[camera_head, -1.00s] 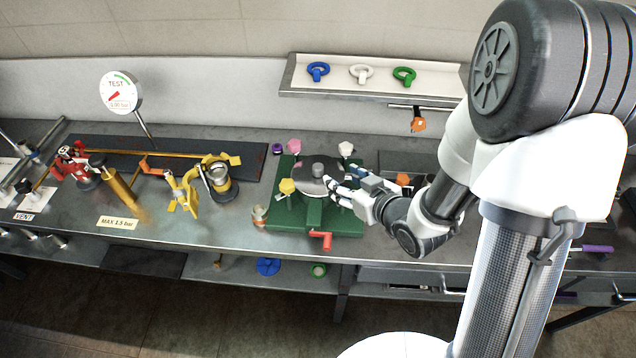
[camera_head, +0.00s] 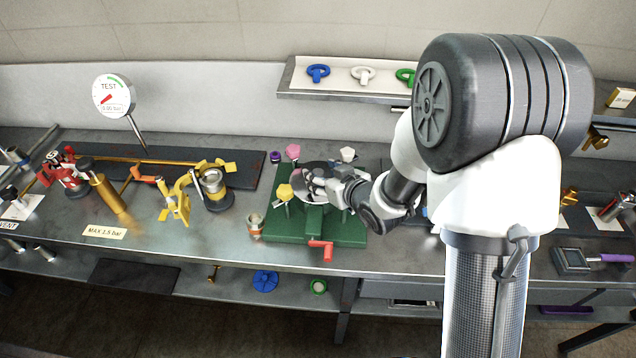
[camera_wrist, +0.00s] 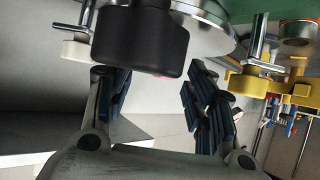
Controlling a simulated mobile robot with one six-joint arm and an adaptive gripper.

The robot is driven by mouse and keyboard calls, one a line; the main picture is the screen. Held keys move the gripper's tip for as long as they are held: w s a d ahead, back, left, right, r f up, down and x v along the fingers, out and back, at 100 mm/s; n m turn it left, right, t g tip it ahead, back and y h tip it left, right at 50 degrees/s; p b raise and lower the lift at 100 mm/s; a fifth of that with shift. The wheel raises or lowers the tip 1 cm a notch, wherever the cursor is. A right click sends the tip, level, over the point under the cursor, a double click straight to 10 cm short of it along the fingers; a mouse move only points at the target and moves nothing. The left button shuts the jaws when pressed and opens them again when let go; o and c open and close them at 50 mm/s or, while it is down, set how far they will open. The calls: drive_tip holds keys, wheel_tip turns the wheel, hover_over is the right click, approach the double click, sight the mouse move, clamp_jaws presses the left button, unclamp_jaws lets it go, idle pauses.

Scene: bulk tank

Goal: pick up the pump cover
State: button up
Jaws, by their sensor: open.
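The pump cover looks to be the round metal disc (camera_head: 306,171) on the green fixture (camera_head: 274,229) at the middle of the bench in the head view. Its polished rim (camera_wrist: 214,26) shows at the top of the wrist view. My gripper (camera_head: 322,183) is at the disc's right side, partly hiding it. In the wrist view my gripper (camera_wrist: 155,95) is open, with its two dark-padded fingers apart. A black rounded block (camera_wrist: 140,42) shows above and between the fingers; I cannot tell whether it belongs to the cover. Contact cannot be told.
Yellow (camera_head: 284,192), pink (camera_head: 293,151) and white (camera_head: 348,154) knobs stand around the disc. A red handle (camera_head: 321,246) sticks out at the fixture's front. A small cup (camera_head: 255,224) and a yellow clamp assembly (camera_head: 178,203) are to the left. A shelf with rings (camera_head: 318,73) is behind.

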drive_tip(key=shift+x, duration=1)
drive_tip(key=shift+c, duration=0.2)
clamp_jaws()
drive_tip(key=shift+r, duration=0.1)
